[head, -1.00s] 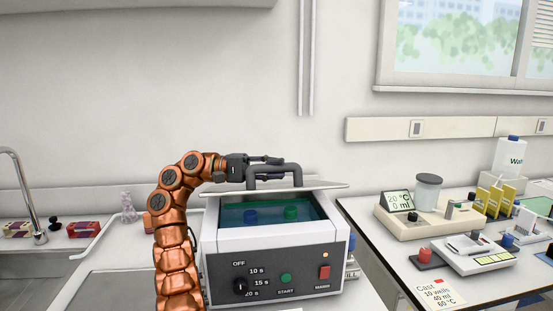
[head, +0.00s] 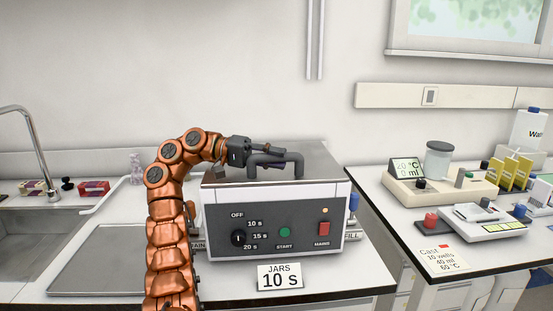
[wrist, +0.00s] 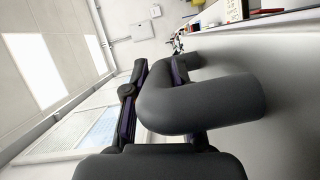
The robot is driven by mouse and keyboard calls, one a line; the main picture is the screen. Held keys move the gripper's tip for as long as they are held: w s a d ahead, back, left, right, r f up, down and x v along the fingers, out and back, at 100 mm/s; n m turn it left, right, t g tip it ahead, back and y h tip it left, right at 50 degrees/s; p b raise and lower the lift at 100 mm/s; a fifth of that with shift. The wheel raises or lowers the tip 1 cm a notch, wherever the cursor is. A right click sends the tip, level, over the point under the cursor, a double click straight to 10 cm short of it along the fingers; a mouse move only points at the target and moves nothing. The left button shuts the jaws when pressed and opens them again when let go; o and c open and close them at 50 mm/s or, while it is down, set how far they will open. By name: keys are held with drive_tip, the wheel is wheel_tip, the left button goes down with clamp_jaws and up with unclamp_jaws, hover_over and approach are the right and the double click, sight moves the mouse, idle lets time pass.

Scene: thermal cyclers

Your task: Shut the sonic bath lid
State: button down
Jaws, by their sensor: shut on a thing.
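The sonic bath (head: 273,228) is a white box with a dark front panel, standing on the bench in the head view. Its grey lid (head: 314,160) lies flat over the top, and the inside of the bath is hidden. The dark lid handle (head: 290,158) rises from the lid.
A card reading "JARS 10 S" (head: 280,278) stands in front of the bath. A sink (head: 30,235) is at the left. A second bench at the right holds a grey-topped jar (head: 438,160) and small instruments. A gap separates the benches.

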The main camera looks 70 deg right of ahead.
drive_tip(key=shift+w+a+f, duration=0.1)
drive_tip(key=shift+f, duration=0.3)
drive_tip(key=c, duration=1.2)
unclamp_jaws()
drive_tip(key=shift+c, duration=0.2)
drive_tip(key=o, duration=0.3)
drive_tip(key=shift+r, duration=0.15)
drive_tip(key=shift+r, duration=0.15)
